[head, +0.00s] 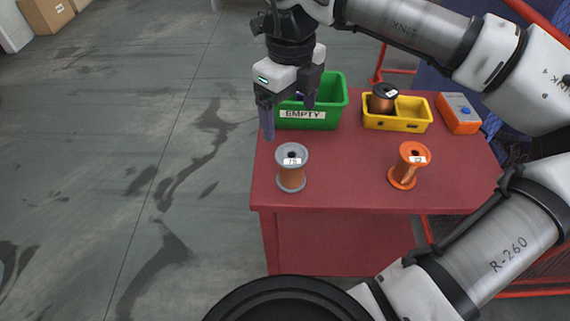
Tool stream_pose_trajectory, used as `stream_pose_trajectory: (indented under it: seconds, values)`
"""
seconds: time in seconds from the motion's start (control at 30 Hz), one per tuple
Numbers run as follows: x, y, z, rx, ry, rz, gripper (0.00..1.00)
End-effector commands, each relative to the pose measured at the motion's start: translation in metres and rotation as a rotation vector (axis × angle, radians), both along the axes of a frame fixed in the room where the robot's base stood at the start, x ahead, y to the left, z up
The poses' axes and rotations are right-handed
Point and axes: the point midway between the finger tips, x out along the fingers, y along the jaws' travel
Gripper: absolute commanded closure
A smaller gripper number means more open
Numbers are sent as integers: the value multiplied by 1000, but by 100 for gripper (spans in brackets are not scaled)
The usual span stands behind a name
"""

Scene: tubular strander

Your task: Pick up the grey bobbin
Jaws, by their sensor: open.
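The grey bobbin (291,168) stands upright on the red table, near its left front corner. It has grey flanges, copper-coloured winding and a white label on top. My gripper (288,118) is open and empty, pointing down above the table's left side. It appears above and behind the grey bobbin in the picture, in front of the green bin. The gripper's left finger shows fully; the right one shows in part against the bin. No contact between gripper and bobbin shows.
An orange bobbin (408,166) stands to the right on the red table (345,192). Behind are a green bin (328,115) labelled EMPTY, a yellow bin (400,124) holding a black-flanged bobbin (383,98), and an orange box (458,113). Table space between the two front bobbins is clear.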

Motion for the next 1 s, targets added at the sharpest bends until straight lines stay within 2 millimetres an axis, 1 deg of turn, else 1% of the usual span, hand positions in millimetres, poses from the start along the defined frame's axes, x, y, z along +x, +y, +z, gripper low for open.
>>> stream_pose_trajectory:
  seconds: [0.2, 0.3, 0.57, 0.8, 0.9, 1.0]
  values:
    - [-1, 1, -43, 6, 4, 5, 13]
    - [-1, 1, -58, 5, 3, 4, 13]
    - [0, 0, -77, 6, 3, 4, 13]
    - [3, -4, -112, 8, 3, 5, 13]
    - [3, -4, -120, 6, 3, 5, 13]
    - [3, -4, -122, 6, 1, 5, 13]
